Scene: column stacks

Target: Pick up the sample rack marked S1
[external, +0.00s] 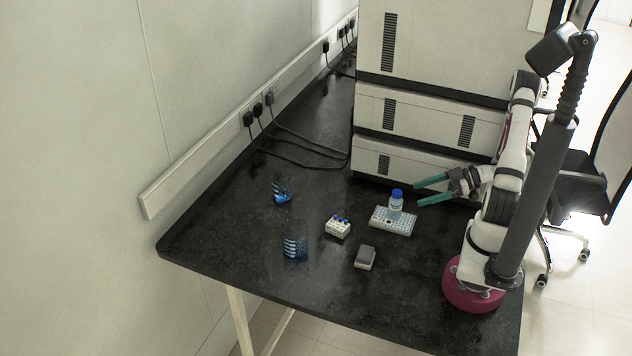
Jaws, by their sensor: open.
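A small white rack (338,228) with several blue-capped vials stands near the middle of the black bench. No S1 mark is readable on it from this distance. My gripper (418,194) has two teal fingers spread apart with nothing between them. It points left, to the right of the rack and apart from it. Its fingertips are just right of a bottle with a blue cap (396,203). The bottle appears to stand on a pale well plate (380,220), between the rack and my gripper.
A small grey-topped box (365,257) sits in front of the plate. Stacked white instruments (430,120) block the back. Black cables (300,150) lie along the wall.

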